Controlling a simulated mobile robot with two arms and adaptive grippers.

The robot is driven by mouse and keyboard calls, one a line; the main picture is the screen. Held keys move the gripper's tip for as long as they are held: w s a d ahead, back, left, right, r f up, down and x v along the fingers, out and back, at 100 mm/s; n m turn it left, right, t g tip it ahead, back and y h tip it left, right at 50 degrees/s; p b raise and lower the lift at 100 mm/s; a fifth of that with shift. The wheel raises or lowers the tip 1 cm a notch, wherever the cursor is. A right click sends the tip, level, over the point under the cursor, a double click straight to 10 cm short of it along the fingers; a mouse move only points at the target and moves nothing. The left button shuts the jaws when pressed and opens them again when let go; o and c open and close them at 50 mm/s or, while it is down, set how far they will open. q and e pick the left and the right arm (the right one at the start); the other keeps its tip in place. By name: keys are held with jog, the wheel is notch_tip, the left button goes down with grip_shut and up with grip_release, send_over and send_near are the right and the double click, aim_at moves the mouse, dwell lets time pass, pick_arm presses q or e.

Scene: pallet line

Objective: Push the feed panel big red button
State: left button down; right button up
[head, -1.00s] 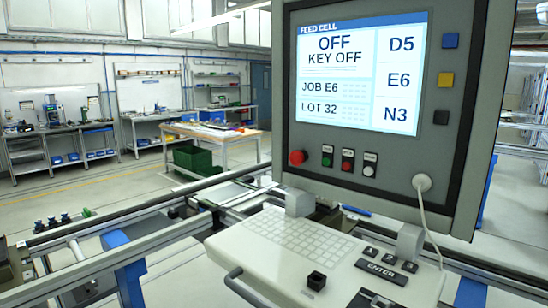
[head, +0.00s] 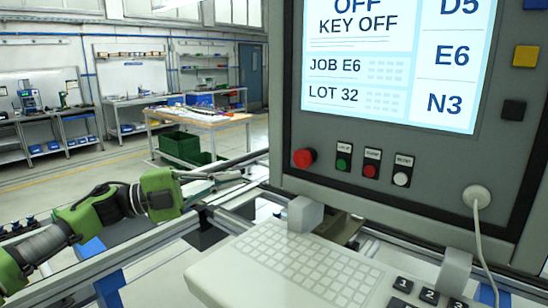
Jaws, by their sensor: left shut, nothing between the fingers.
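The feed panel (head: 400,215) is a grey box with a lit screen (head: 390,60) reading OFF, KEY OFF, JOB E6 and LOT 32. The big red button (head: 304,158) is a round red knob at the panel's lower left. My left gripper (head: 238,176) is shut and empty. It appears to the left of the button and slightly lower in the picture, apart from it. My right gripper is out of view.
Small green (head: 341,163), red (head: 370,170) and white (head: 401,179) buttons sit right of the big one. A white keyboard shelf (head: 230,275) juts out below. A white cable plug (head: 476,197) is at right. Metal rails (head: 160,240) run below my left arm.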

pick_arm(q)
jog(key=s+a+r+m+g, duration=0.1)
jog(key=s+r+m+g, duration=0.2)
jog(key=s, duration=0.4)
jog(key=shift+r+m+y, duration=0.3)
jog(key=shift+r, duration=0.6)
jog(key=p, duration=0.6)
send_near(305, 162)
jog(key=d, duration=0.5)
jog(key=shift+w+d, duration=0.35)
jog(key=shift+w, duration=0.2)
